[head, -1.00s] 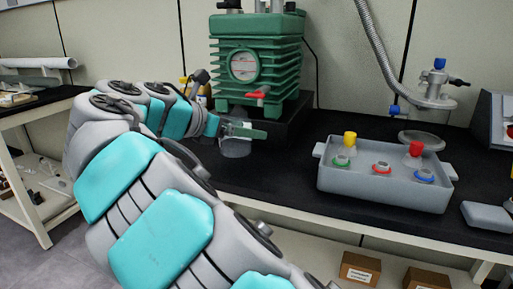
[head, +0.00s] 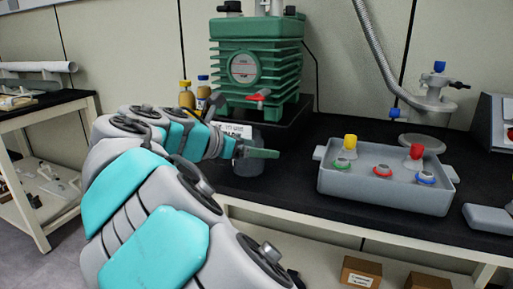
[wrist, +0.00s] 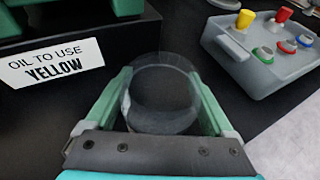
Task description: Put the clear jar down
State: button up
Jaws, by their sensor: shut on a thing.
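The clear jar (wrist: 162,97) is between the two green fingers of my gripper (wrist: 160,100) in the wrist view, and both fingers press on its sides. In the head view the jar (head: 246,166) is upright at the black bench top (head: 290,184), in front of the green pump. My gripper (head: 258,153) is shut on it near its upper part. The jar looks empty. I cannot tell whether its base touches the bench.
The green pump (head: 257,62) stands on a black base behind the jar. A sign (wrist: 54,64) reads "OIL TO USE YELLOW". A grey tub (head: 384,190) with several coloured-capped flasks stands to the right. Two bottles (head: 187,95) stand left of the pump. Bare bench lies between jar and tub.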

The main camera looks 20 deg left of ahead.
jog(key=o, duration=1.1)
jog(key=shift+s+a+r, duration=0.2)
jog(key=shift+s+r, duration=0.05)
jog(key=v, duration=1.1)
jog(key=shift+s+r+p, duration=0.1)
jog(key=shift+s+p, duration=0.05)
jog(key=shift+p, duration=0.15)
